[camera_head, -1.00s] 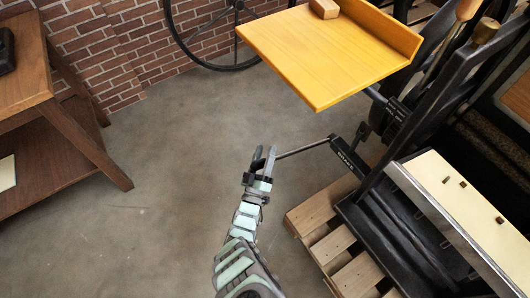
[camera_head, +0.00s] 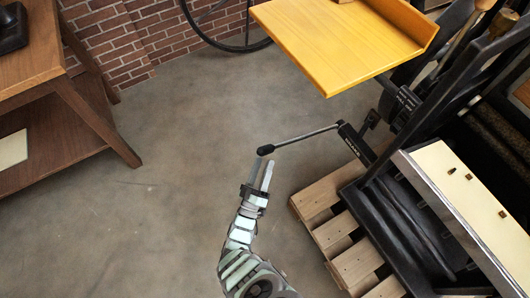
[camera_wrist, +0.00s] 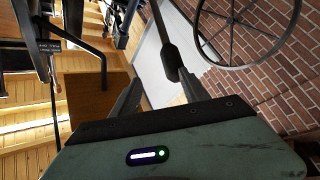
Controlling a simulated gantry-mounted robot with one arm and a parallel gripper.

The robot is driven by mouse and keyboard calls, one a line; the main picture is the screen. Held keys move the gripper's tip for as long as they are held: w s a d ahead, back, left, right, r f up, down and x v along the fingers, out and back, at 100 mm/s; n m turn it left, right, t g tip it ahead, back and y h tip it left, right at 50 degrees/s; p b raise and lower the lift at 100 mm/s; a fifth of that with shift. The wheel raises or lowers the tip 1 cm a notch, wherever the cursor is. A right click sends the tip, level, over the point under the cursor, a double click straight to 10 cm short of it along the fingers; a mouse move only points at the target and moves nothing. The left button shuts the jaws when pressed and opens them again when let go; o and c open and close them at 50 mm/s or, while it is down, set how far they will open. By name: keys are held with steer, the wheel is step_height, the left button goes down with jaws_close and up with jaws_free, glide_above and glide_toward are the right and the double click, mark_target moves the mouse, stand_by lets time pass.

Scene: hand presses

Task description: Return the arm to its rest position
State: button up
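My gripper (camera_head: 261,174) is in the lower middle of the head view, its two fingers apart with nothing held. The press lever (camera_head: 305,138) is a thin dark rod ending in a black knob (camera_head: 265,150). The knob lies just past my fingertips in the head view. In the wrist view my gripper (camera_wrist: 162,92) shows as two dark open fingers, with the knob (camera_wrist: 172,62) ahead, in line with the space between them. The depth of the remaining gap is hard to judge.
The black hand press (camera_head: 390,205) stands on a wooden pallet (camera_head: 318,197) at right. A yellow board (camera_head: 340,45) juts out above the lever. A brown wooden table (camera_head: 40,50) stands at left. A spoked wheel (camera_head: 245,25) leans by the brick wall. Bare floor (camera_head: 180,190) lies left of my gripper.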

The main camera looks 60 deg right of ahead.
stand_by(0.4)
steer(key=shift+r, duration=0.1)
stand_by(0.3)
